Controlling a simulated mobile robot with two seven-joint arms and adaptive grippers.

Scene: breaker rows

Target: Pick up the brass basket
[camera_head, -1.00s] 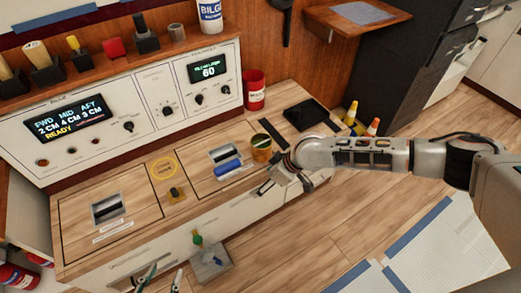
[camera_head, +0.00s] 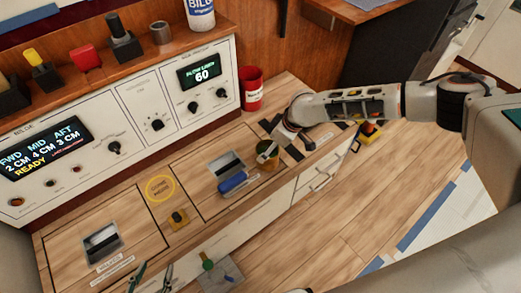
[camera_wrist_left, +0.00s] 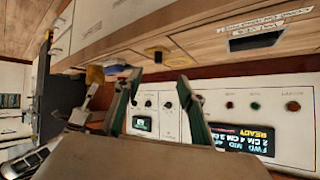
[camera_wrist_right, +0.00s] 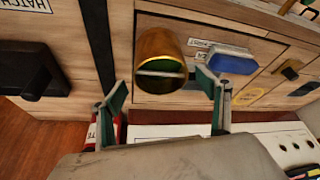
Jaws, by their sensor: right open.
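The brass basket (camera_head: 267,158) stands on the wooden counter near its right front part, beside a blue-handled hatch recess. In the right wrist view the basket (camera_wrist_right: 161,48) is a round brass cup with a bar across its opening. My right gripper (camera_head: 280,152) is at the basket in the head view, partly covering it. In the right wrist view its open fingers (camera_wrist_right: 165,98) are spread, with the basket beyond and between them; I cannot tell whether they touch it. My left gripper (camera_head: 151,279) is open and empty at the bottom edge, also seen in its wrist view (camera_wrist_left: 158,88).
A red can (camera_head: 251,89) stands behind the basket. A blue handle (camera_head: 233,182) lies at the hatch recess to its left. A control panel (camera_head: 160,110) lines the back. A green knob on a metal plate (camera_head: 222,272) is in front. Floor on the right is mostly clear.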

